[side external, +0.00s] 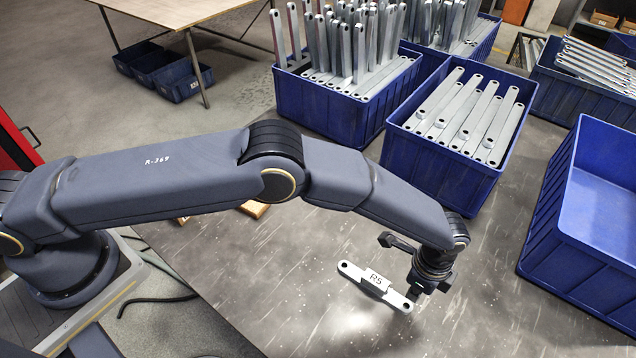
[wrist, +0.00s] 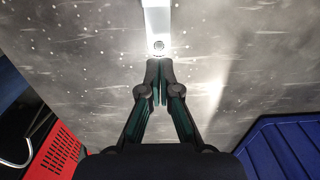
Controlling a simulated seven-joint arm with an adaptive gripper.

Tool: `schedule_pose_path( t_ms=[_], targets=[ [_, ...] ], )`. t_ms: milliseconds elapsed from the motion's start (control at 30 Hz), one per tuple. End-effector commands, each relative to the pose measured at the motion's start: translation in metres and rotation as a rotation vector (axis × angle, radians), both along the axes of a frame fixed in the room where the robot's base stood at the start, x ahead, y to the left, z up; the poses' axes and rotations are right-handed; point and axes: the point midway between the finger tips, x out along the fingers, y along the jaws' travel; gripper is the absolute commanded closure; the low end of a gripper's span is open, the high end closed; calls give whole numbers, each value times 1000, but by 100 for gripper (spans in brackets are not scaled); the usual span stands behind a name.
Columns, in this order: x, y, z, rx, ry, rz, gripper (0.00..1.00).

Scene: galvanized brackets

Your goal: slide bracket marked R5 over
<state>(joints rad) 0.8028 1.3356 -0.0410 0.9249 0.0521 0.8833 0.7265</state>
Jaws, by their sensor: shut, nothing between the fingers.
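The bracket marked R5 (side external: 374,282) is a flat silver bar with a hole near each end. It lies on the dark table (side external: 290,300), slanting down to the right in the side view. My gripper (side external: 413,292) is at its right end, pointing down. In the wrist view the bracket's near end (wrist: 158,30) runs up to the top edge of the picture, and its hole lies just beyond my fingertips (wrist: 159,80). The fingers are shut with nothing between them. I cannot tell whether the fingertips touch the bracket.
Blue bins full of galvanized brackets stand behind, one (side external: 440,150) nearest the arm. An empty-looking blue bin (side external: 600,190) stands at the right. The table in front of and around the bracket is clear. A red thing (wrist: 62,150) shows lower left in the wrist view.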

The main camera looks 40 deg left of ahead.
Motion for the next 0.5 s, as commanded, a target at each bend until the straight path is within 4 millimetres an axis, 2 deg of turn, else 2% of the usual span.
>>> schedule_pose_path(
  t_ms=[33, 167, 500],
  targets=[
    [0, 0, -13, 2, 1, 0, 100],
    [-1, 0, -40, 1, 1, 0, 100],
    [1, 36, -40, -1, -1, 2, 100]
  ],
)
